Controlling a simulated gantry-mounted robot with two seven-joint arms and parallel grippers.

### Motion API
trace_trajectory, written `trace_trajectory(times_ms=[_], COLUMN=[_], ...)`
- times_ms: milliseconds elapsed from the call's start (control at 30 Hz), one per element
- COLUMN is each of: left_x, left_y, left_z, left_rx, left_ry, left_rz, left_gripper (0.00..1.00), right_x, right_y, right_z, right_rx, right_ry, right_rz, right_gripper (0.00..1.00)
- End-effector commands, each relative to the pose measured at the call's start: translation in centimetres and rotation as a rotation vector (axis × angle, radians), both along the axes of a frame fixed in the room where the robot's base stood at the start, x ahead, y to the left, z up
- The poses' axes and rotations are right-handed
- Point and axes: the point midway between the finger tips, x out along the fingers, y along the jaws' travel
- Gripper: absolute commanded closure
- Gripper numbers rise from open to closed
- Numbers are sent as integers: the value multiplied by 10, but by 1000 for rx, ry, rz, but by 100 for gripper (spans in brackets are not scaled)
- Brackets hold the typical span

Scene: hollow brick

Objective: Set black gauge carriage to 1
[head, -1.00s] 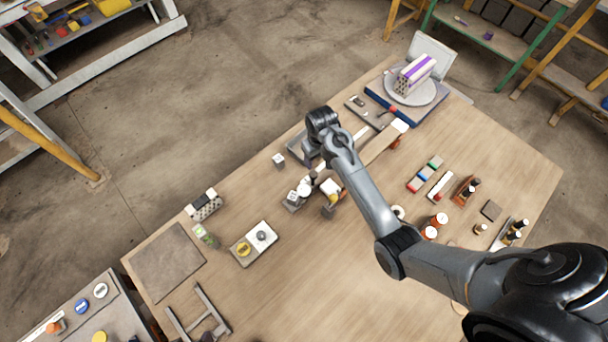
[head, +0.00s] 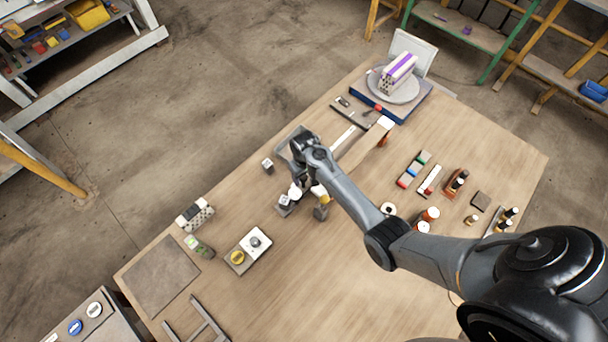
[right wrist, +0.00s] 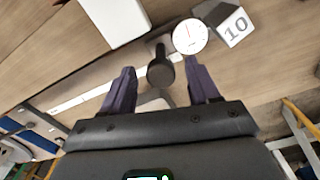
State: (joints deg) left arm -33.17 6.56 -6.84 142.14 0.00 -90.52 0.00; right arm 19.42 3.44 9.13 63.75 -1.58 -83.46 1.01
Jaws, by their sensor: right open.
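In the right wrist view, a black knob on a short stem (right wrist: 160,70), seemingly the gauge carriage's handle, stands between the fingertips of my right gripper (right wrist: 160,82). The gripper is open, with a gap on both sides of the knob. A round white dial with a red needle (right wrist: 190,36) is just beyond it. A white strip like a scale (right wrist: 85,98) runs off to the left; its marks are too small to read. In the head view, my right gripper (head: 301,184) is low over the gauge, and its wrist hides most of the carriage. My left gripper is out of view.
A block marked 10 (right wrist: 235,28) sits beside the dial. A white block with a yellow part (head: 321,195) stands close right of my gripper.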

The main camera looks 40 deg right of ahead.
Motion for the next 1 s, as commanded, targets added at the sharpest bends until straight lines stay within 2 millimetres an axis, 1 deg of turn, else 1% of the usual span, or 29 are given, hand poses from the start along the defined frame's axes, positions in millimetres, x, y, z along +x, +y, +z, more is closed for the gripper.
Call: trace_trajectory(times_ms=[267, 600, 667, 867, 1000], left_x=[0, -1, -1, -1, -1], left_y=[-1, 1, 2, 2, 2], left_z=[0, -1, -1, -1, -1], left_rx=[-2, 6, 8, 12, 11], left_ry=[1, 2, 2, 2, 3], left_rz=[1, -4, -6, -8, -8], left_gripper=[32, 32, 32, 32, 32], right_x=[0, 0, 0, 0, 1], right_y=[0, 0, 0, 0, -7], right_z=[-1, -1, -1, -1, 0], right_rx=[0, 0, 0, 0, -1], right_ry=[0, 0, 0, 0, 0], right_rz=[0, 0, 0, 0, -1], right_gripper=[40, 92, 100, 100, 100])
